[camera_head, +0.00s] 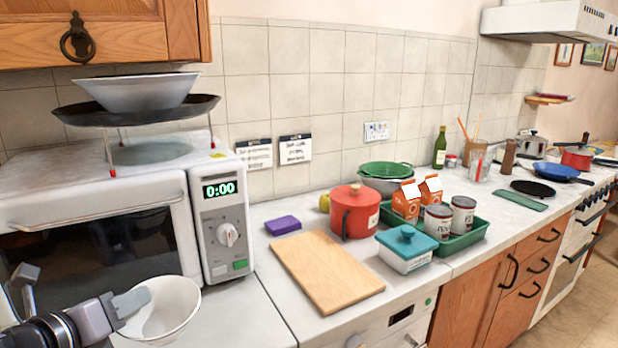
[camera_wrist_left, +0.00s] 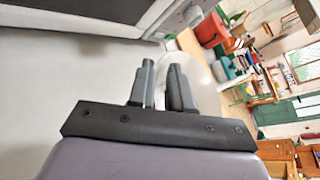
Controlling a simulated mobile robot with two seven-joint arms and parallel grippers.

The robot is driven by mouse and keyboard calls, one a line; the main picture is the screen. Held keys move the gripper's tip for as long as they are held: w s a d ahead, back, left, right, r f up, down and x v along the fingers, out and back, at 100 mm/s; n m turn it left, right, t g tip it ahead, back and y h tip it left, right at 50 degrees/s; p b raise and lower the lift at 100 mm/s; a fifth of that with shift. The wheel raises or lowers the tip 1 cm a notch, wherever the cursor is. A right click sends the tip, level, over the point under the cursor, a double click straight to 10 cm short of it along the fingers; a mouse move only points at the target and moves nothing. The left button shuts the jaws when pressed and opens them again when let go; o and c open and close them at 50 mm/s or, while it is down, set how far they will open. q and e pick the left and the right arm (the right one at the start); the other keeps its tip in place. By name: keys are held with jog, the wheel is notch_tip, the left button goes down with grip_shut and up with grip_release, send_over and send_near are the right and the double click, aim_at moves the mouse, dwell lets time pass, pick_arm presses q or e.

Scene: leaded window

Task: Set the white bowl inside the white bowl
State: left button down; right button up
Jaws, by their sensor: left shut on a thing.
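A white bowl (camera_head: 165,312) is at the lower left of the head view, in front of the microwave. My left gripper (camera_head: 132,302) is shut on its left rim. In the left wrist view, the fingers (camera_wrist_left: 160,85) are on the pale bowl (camera_wrist_left: 207,92), which is hard to make out against the bright background. A second, wider white bowl (camera_head: 135,92) sits on a dark round pan (camera_head: 140,115) above the microwave. Its inside is mostly hidden by its height. My right gripper is out of view.
The microwave (camera_head: 100,205) stands behind the held bowl, with thin red-tipped legs under the pan. A wall cupboard (camera_head: 110,30) hangs above the upper bowl. A wooden board (camera_head: 325,270) lies to the right; the worktop (camera_head: 240,315) beside the held bowl is clear.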

pick_arm(q)
jog(key=s+d+f+n+y, duration=0.2)
jog(key=s+d+f, duration=0.3)
jog(key=d+f, duration=0.3)
jog(key=shift+s+n+y, duration=0.15)
jog(key=shift+n+y, duration=0.15)
jog(key=shift+y, duration=0.2)
jog(key=shift+f, duration=0.1)
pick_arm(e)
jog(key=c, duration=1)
pick_arm(q)
jog(key=shift+s+a, duration=0.1)
jog(key=shift+a, duration=0.1)
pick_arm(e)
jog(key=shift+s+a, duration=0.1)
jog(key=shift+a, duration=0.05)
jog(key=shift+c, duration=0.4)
